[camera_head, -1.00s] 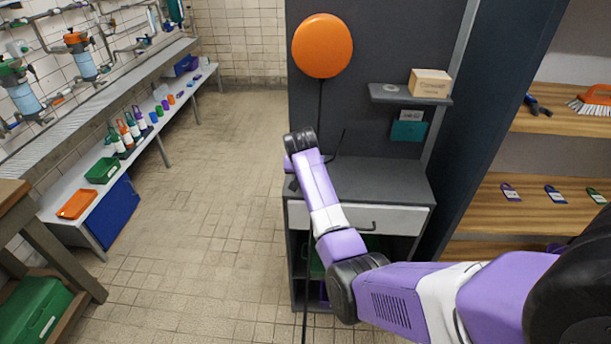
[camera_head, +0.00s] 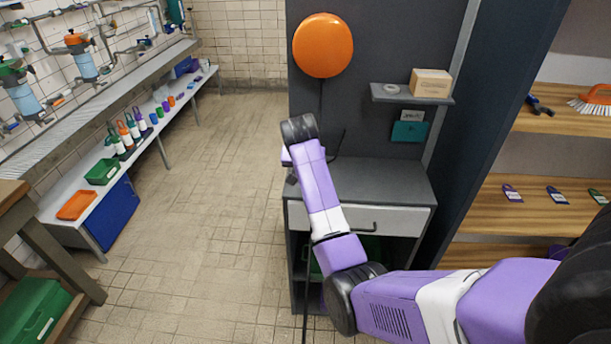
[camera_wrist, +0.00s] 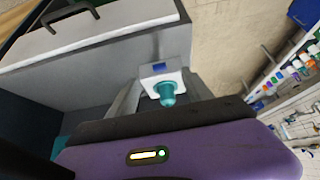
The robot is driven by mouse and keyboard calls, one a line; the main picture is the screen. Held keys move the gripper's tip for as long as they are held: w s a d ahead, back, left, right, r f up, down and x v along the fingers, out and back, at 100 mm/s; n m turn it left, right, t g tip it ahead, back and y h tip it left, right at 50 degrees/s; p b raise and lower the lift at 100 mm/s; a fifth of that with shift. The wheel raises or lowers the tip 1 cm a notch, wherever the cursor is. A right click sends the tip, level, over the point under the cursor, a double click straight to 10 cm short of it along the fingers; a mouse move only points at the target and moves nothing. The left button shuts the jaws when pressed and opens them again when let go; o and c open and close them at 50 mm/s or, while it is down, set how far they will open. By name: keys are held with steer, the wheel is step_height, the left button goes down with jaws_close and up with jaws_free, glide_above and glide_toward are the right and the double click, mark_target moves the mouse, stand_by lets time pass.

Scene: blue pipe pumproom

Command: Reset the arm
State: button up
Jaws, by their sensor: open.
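My arm reaches in from the lower right of the head view, and its wrist end is raised in front of the grey workbench (camera_head: 385,180). My gripper (camera_wrist: 163,88) is mostly hidden behind the wrist in the head view. In the wrist view its grey fingers stand apart beyond the purple housing. A small white block with a blue patch and a teal knob (camera_wrist: 167,92) shows between the fingers; I cannot tell whether they touch it.
The bench has a white drawer (camera_head: 390,219) and a small shelf holding a cardboard box (camera_head: 430,83). An orange round disc (camera_head: 323,45) is on the back panel. Wooden shelves (camera_head: 530,205) stand right. A long bench with bottles (camera_head: 128,132) runs left. The tiled floor between is clear.

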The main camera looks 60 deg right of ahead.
steer(key=shift+v, duration=0.95)
